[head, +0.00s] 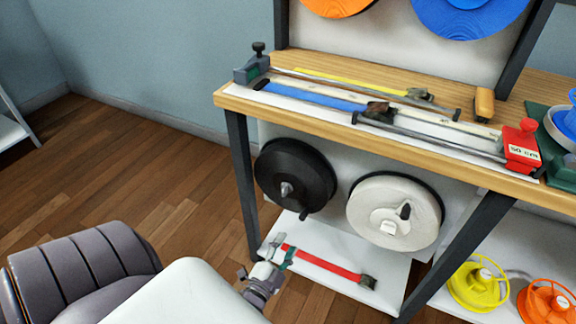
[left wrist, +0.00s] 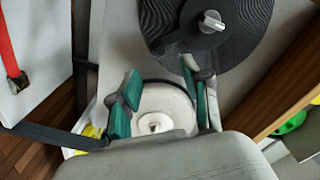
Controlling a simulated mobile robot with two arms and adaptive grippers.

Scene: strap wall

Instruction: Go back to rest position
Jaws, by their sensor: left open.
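My left gripper (head: 280,252) is in the lower middle of the head view, in front of the bench's lower shelf. In the left wrist view, its two green-padded fingers (left wrist: 160,70) stand apart with nothing held between them. Beyond the fingers are the black spool (left wrist: 222,30) and the white spool (left wrist: 155,122). My right gripper is in neither view.
The wooden bench (head: 232,101) carries a blue strap (head: 310,97), a yellow strap (head: 345,83) and a red-ended metal tool (head: 521,147). The lower shelf (head: 375,299) holds a red strap (head: 325,264). The floor (head: 150,175) left of the bench is clear.

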